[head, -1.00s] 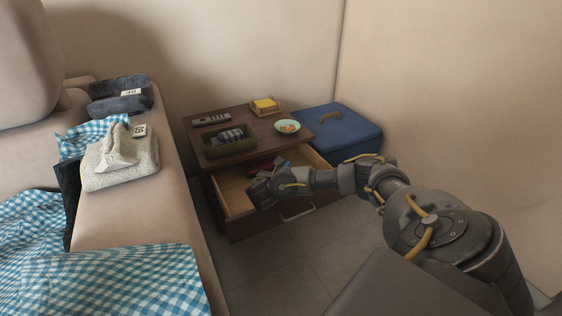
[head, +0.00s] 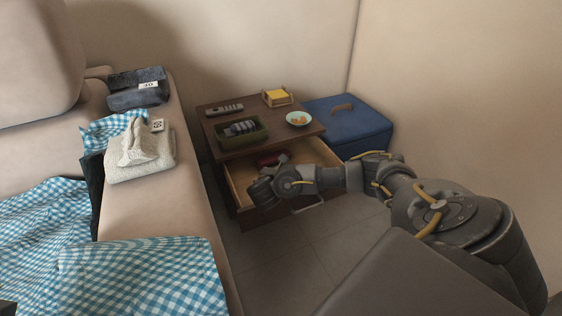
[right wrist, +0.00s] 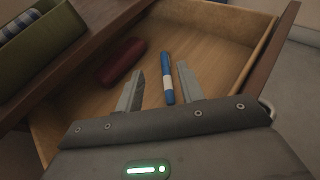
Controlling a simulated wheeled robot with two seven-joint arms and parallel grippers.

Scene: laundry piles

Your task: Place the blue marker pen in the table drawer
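The blue marker pen (right wrist: 168,80), with a white band, lies in the open table drawer (right wrist: 225,45) in the right wrist view. My right gripper (right wrist: 160,68) is over the drawer, its fingers apart on either side of the pen. The pen is nearer the right-hand finger, with a gap showing on the other side. In the head view my right gripper (head: 262,190) is at the front left part of the drawer (head: 243,178), and the pen cannot be made out. My left gripper is not in view.
A dark red case (right wrist: 122,62) lies in the drawer. On the table (head: 267,139) are a remote (head: 224,109), a green tray (head: 242,134), a bowl (head: 299,118) and yellow notes (head: 276,96). A blue box (head: 348,130) stands right; a sofa (head: 165,210) with laundry is left.

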